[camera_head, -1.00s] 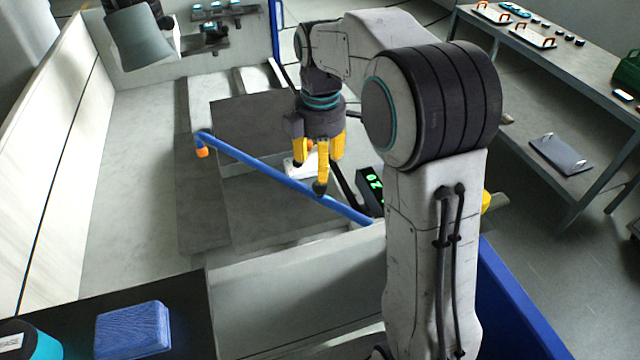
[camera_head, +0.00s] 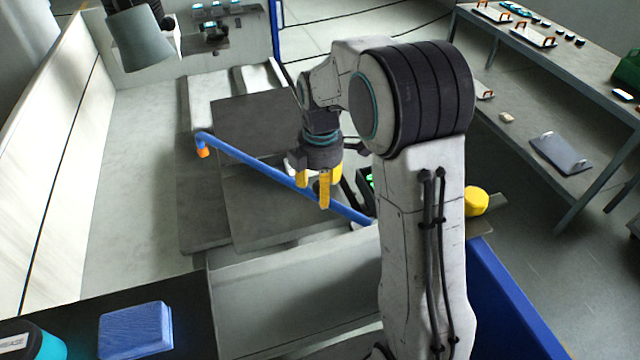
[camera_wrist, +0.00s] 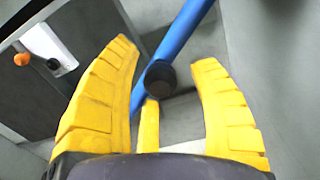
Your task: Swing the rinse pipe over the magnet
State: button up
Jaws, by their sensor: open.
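The blue rinse pipe (camera_head: 250,164) slants across the machine bed. Its orange-tipped nozzle (camera_head: 203,152) is at the far left, over the dark grey plates. My gripper (camera_head: 313,195) is open above the right half of the pipe, fingers down. In the wrist view the pipe (camera_wrist: 182,32) runs between the yellow fingers of my gripper (camera_wrist: 163,55). A dark round knob (camera_wrist: 160,75) sits on the pipe's line between them; I see no finger closed on it. A white block (camera_wrist: 48,48) with an orange knob, possibly the magnet, lies left of the fingers; my gripper mostly hides it in the head view.
A blue sponge-like block (camera_head: 135,330) lies on the black ledge at front left. A pale tank wall (camera_head: 300,285) stands in front of the bed. A yellow cap (camera_head: 476,201) is right of my arm. A workbench (camera_head: 560,55) stands at the right. The left bed is clear.

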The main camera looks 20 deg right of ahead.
grip_shut()
dwell(0.6)
